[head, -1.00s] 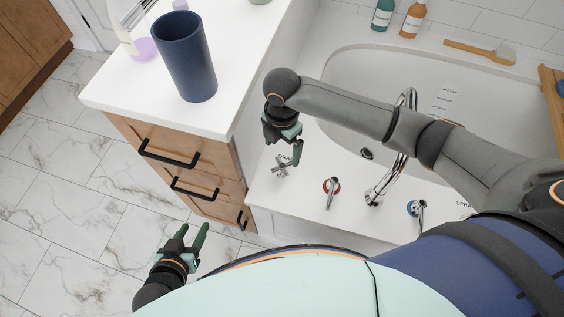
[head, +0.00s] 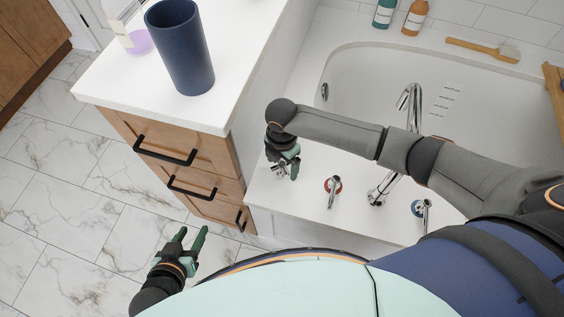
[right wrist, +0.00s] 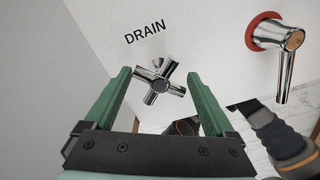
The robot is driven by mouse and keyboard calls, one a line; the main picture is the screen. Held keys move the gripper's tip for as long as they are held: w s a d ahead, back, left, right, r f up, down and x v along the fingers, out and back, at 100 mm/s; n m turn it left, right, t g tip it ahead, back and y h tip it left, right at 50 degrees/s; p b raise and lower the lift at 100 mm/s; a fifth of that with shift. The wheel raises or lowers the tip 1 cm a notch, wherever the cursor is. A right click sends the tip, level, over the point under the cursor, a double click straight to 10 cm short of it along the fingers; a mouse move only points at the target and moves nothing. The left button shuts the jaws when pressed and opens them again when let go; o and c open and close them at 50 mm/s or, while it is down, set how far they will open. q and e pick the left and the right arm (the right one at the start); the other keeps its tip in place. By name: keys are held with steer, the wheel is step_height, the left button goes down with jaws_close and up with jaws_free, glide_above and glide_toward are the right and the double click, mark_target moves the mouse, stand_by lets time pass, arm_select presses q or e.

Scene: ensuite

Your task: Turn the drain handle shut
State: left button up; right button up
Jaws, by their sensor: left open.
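The drain handle is a chrome cross-shaped knob (right wrist: 161,86) below the printed word DRAIN in the right wrist view. It shows there between the two green fingers of my right gripper (right wrist: 165,88), which are apart on either side of it; I cannot tell whether they touch it. In the head view my right gripper (head: 288,170) is low over the tub deck and largely hides the drain handle (head: 278,170). My left gripper (head: 193,240) is open and empty over the floor, in front of the drawers.
A red-ringed chrome lever (head: 333,188), the spout (head: 388,185) and a blue-ringed lever (head: 422,210) stand right of the drain handle. The wooden cabinet (head: 165,150) with a white counter (head: 225,115) rises close at the left. A blue cup (head: 180,50) stands on the counter.

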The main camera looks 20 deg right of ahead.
jaws_close()
stand_by(0.5)
